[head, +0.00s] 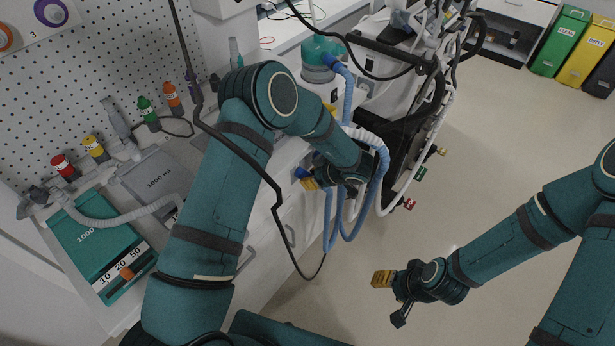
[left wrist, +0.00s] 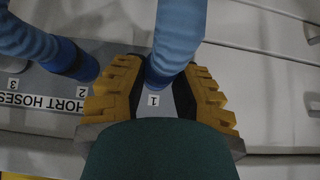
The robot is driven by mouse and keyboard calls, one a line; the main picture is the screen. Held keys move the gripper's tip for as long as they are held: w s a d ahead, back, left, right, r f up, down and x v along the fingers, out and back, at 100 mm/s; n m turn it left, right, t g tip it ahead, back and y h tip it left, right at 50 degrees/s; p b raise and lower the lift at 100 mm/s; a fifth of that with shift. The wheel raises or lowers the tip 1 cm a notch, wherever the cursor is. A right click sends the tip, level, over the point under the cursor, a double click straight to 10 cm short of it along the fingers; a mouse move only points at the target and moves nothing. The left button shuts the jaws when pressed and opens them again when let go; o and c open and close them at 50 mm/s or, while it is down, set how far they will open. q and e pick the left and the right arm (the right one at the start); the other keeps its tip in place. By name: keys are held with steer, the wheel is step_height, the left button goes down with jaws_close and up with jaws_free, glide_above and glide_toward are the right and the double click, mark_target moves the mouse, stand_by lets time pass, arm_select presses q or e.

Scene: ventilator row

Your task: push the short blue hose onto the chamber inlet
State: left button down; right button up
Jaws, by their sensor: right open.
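The short blue hose (left wrist: 178,35) has a darker blue end cuff. In the left wrist view this cuff is between the yellow fingers of my left gripper (left wrist: 158,88), with the pads close against both sides. Label 1 shows just below the cuff. In the head view my left gripper (head: 312,184) is partly hidden by my arm, beside blue hose loops. A teal-topped unit (head: 320,48), which looks like the chamber, stands behind my arm with a blue connector on its right side. I cannot make out a free inlet. My right gripper (head: 388,298) is open and empty above the floor.
A second blue hose (left wrist: 68,58) stands by label 2, left of my left fingers. A SHORT HOSES sign (left wrist: 40,102) lies on the grey surface. Looped hoses (head: 383,165) and the ventilator cart (head: 405,130) crowd the right side. The floor around my right gripper is clear.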

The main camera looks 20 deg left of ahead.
arm_select(q)
steer(key=shift+s+d+f, duration=0.15)
steer(key=shift+d, duration=0.15)
stand_by(0.5)
steer(key=shift+d+p, duration=0.3)
steer(key=shift+s+d+p, duration=0.2)
steer(key=shift+s+d, duration=0.05)
steer(key=shift+d, duration=0.4)
steer(key=shift+s+d+p, duration=0.25)
steer(key=shift+s+d, duration=0.05)
steer(key=shift+d, duration=0.4)
steer(key=shift+s+d+p, duration=0.2)
steer(key=shift+s+d, duration=0.05)
steer(key=shift+d, duration=0.4)
